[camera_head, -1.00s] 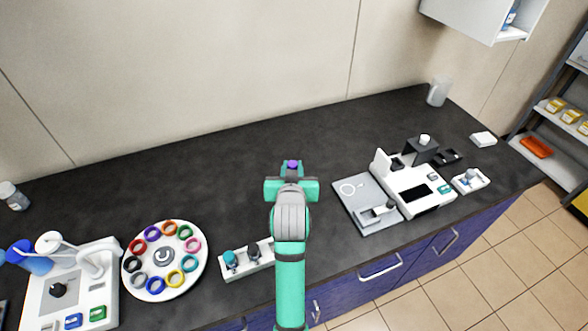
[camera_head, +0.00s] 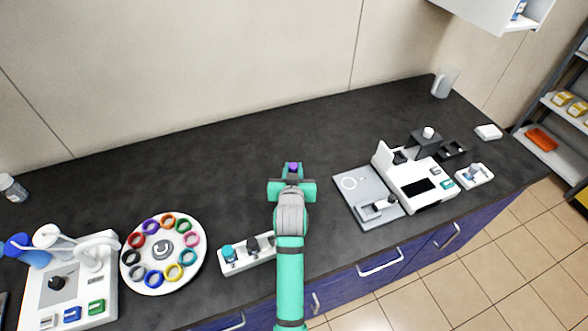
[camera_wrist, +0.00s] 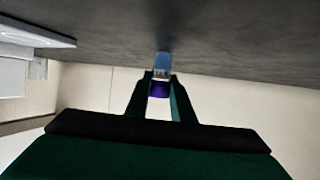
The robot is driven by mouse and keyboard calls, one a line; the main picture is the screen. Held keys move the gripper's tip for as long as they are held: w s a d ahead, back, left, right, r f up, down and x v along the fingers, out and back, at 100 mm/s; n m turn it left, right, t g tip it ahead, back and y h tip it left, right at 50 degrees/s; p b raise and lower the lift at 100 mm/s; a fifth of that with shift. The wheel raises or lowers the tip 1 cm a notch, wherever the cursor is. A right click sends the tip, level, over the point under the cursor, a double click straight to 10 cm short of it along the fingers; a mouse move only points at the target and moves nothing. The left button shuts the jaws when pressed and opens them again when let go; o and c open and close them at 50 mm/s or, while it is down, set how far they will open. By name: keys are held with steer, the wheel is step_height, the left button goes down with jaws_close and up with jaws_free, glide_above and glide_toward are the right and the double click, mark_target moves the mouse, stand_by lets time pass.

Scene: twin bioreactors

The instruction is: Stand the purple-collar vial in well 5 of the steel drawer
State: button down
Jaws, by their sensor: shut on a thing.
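My gripper (camera_head: 292,183) is over the dark counter, near the middle of the head view, shut on the purple-collar vial (camera_head: 293,167). In the head view only the vial's small purple top shows clearly. In the wrist view the vial (camera_wrist: 161,71) is between the fingertips, with a clear bluish body and a purple collar (camera_wrist: 159,90). I cannot identify the steel drawer for certain. A flat grey metal plate (camera_head: 352,201) lies beside a white machine (camera_head: 420,192) to the right of my gripper. No numbered wells are readable.
A white round plate (camera_head: 186,276) with coloured rings and a white control station (camera_head: 100,289) stand at left. A white rack (camera_head: 236,267) with small fittings is just left of my arm. A clear jug (camera_head: 444,83) stands far right. The counter behind my gripper is clear.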

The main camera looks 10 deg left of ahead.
steer(key=shift+f, duration=0.15)
steer(key=c, duration=1.5)
jaws_free()
steer(key=shift+c, duration=0.2)
steer(key=shift+w, duration=0.1)
